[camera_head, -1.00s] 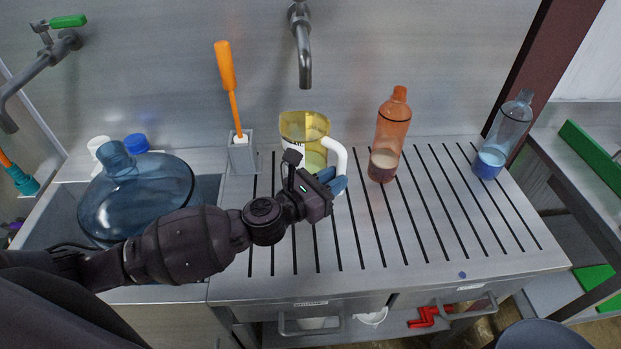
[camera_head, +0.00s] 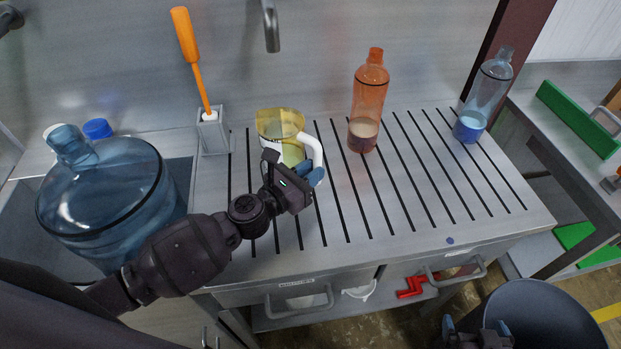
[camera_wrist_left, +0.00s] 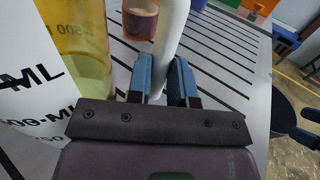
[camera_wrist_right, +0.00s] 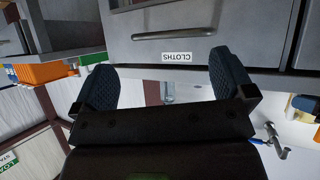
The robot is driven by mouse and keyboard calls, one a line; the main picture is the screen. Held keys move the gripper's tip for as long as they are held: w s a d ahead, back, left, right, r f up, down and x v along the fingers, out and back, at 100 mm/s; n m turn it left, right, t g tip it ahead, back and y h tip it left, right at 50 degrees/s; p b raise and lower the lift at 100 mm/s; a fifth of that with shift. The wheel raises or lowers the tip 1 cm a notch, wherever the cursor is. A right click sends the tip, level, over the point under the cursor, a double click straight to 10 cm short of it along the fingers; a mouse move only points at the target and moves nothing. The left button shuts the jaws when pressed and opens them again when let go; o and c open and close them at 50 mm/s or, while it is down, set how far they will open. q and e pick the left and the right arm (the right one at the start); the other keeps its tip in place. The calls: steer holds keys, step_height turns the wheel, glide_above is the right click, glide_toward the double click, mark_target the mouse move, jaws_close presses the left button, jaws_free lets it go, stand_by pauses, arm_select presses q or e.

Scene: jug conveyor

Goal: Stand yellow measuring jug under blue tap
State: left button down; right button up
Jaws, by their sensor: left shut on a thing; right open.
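The yellow measuring jug (camera_head: 279,124) is see-through, with a white label and a white handle (camera_head: 311,146). It is upright over the slotted drainboard; I cannot tell whether its base touches. My left gripper (camera_head: 313,178) is shut on the handle, and the left wrist view shows its blue fingers (camera_wrist_left: 166,82) on either side of it. A grey tap spout (camera_head: 270,27) hangs behind the jug; its handle is out of view, so its colour is hidden. My right gripper (camera_head: 478,331) is low at the right, open and empty between its fingers (camera_wrist_right: 166,78).
The slotted drainboard (camera_head: 400,218) has free room in front. An orange bottle (camera_head: 368,93) and a blue bottle (camera_head: 485,92) stand right of the jug. A brush (camera_head: 187,45) in a grey holder (camera_head: 212,133) stands left. A big blue water jug (camera_head: 105,203) sits at the sink.

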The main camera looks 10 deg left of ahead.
arm_select(q)
steer(key=shift+f, duration=0.7)
steer(key=shift+r, duration=0.1)
steer(key=shift+f, duration=0.2)
steer(key=c, duration=1.1)
jaws_free()
steer(key=shift+c, duration=0.2)
steer(key=shift+o, duration=0.6)
steer(key=shift+r, duration=0.2)
steer(key=b+v, duration=0.1)
steer(key=v, duration=0.9)
steer(key=shift+s+a+f, duration=0.15)
steer(key=shift+s+a, duration=0.05)
steer(key=shift+s, duration=0.05)
steer(key=shift+s+a+b, duration=0.35)
steer(key=shift+s, duration=0.25)
arm_select(e)
steer(key=shift+s+f, duration=0.1)
steer(key=shift+f, duration=1.05)
arm_select(q)
steer(key=shift+s, duration=0.1)
arm_select(e)
steer(key=shift+r, duration=0.15)
